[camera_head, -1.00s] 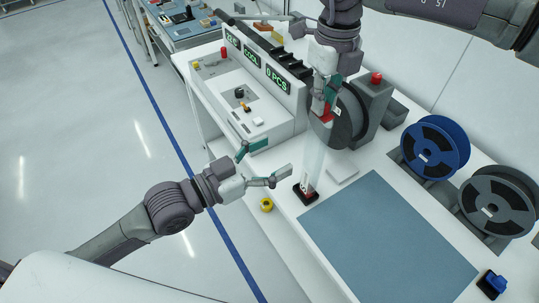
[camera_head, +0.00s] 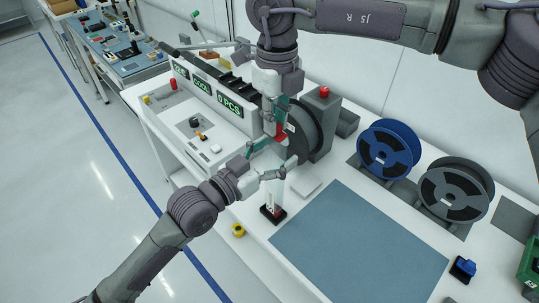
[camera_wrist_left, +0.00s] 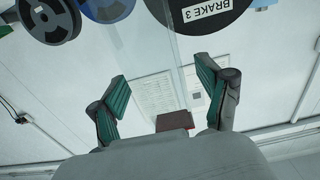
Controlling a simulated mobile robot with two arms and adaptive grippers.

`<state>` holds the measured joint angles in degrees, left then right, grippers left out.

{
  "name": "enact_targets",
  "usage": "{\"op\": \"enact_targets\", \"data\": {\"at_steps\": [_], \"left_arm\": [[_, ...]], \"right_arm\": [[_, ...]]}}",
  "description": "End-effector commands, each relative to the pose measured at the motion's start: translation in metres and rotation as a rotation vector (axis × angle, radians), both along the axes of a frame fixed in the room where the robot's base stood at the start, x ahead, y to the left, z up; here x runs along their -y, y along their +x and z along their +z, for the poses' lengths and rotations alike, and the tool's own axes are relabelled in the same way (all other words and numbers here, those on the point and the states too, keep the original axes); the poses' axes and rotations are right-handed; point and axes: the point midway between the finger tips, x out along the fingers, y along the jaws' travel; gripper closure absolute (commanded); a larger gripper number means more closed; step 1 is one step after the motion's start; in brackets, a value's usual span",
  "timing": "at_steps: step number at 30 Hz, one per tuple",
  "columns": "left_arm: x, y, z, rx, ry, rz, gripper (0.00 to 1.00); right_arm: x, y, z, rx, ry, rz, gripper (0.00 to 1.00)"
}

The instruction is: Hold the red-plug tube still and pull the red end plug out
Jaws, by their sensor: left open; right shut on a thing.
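The clear tube (camera_head: 274,194) stands roughly upright in a small black stand (camera_head: 272,215) with a red mark low down. The red end plug (camera_head: 280,131) shows at its upper end. My right gripper (camera_head: 275,118) is shut on this plug from above, though its fingers partly hide it. My left gripper (camera_head: 279,157) is open, its green-padded fingers reaching to either side of the tube just below the plug. In the left wrist view, its open fingers (camera_wrist_left: 168,92) flank a faint clear band and a dark red block (camera_wrist_left: 174,120); contact is not visible.
A reel in a grey unit (camera_head: 301,130) stands close behind the tube. A blue reel (camera_head: 389,149) and a grey reel (camera_head: 456,189) stand to the right. A blue-grey mat (camera_head: 355,245) is clear.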

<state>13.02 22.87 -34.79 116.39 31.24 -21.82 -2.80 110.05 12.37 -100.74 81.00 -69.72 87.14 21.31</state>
Motion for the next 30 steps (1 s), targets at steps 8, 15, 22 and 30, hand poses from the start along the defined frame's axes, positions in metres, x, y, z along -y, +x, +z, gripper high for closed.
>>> {"op": "enact_targets", "data": {"at_steps": [8,15,22,30], "left_arm": [[-0.0003,-0.0001,-0.0002,0.000,0.000,0.000,0.45],[-0.0005,-0.0002,-0.0002,0.000,0.000,0.000,0.85],[-0.0006,-0.0001,-0.0003,0.000,0.000,0.001,0.88],[-0.0007,-0.0001,-0.0003,0.000,0.000,0.001,0.88]], "right_arm": [[-0.0001,-0.0001,0.0000,0.000,0.000,0.000,1.00],[-0.0001,-0.0001,0.0001,0.000,0.000,0.000,1.00],[-0.0001,-0.0001,0.0001,0.000,0.000,0.000,1.00],[0.0000,0.0000,0.0001,0.000,0.000,0.000,1.00]]}}
